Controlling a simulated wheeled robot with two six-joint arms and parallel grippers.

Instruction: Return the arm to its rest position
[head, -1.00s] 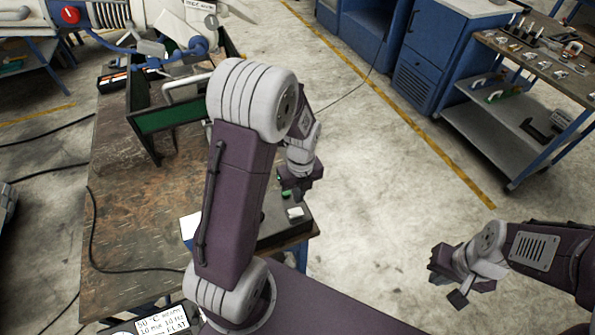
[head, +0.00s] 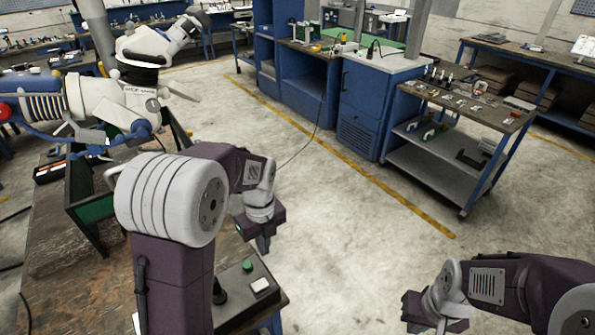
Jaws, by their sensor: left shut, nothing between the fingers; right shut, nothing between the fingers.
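My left gripper (head: 264,243) is shut and empty, pointing down beside the bench's right edge, near a control box. It is well to the right of the microscope arm and apart from it. My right gripper (head: 440,325) is shut and empty at the lower right, above the floor, far from the bench.
The dark control box (head: 236,310) on the bench corner carries a green button, a white button and a black stick. A dark green open frame (head: 85,190) stands on the bench. A tool trolley (head: 440,180) and blue cabinets (head: 362,105) stand beyond. The floor between is clear.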

